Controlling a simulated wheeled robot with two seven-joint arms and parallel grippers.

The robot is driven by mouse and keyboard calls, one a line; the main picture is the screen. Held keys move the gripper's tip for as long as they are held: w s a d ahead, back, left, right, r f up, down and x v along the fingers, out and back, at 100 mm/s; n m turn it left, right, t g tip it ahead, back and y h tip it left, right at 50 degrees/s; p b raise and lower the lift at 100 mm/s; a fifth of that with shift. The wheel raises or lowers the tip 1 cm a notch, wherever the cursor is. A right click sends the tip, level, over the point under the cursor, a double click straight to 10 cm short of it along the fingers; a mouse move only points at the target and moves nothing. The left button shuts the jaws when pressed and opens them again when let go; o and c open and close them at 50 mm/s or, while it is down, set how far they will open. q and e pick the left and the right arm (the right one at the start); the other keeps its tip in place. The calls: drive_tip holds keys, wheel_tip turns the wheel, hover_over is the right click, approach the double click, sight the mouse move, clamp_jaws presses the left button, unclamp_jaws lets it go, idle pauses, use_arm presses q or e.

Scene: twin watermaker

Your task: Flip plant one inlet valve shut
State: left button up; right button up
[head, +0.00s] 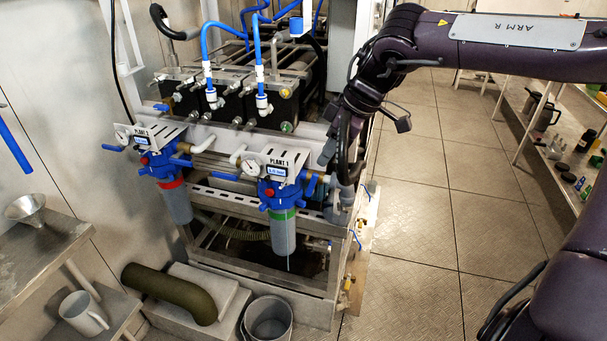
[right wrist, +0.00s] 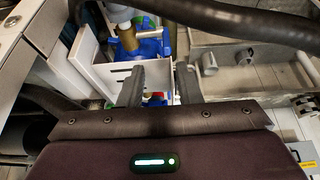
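The plant 1 unit has a white label plate (head: 286,163), a blue filter head (head: 280,192) with a red knob, and a grey bowl with a green band (head: 283,234). A blue lever (head: 226,176) sticks out left of its gauge. I cannot tell which part is the inlet valve. My left gripper is not in view.
The plant 2 unit (head: 160,163), with a red band, stands left of plant 1. Blue hoses (head: 259,62) rise behind. A bucket (head: 268,318) and a thick green pipe (head: 170,290) lie in front. Shelves stand at both sides. The floor (head: 440,215) at right is clear.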

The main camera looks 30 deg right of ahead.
sight(315, 174)
drive_tip(key=x, duration=0.2)
drive_tip(key=p+x, duration=0.1)
drive_tip(key=x, duration=0.4)
drive_tip(key=shift+s+a+f, duration=0.3)
drive_tip(key=shift+a, duration=0.1)
clamp_jaws()
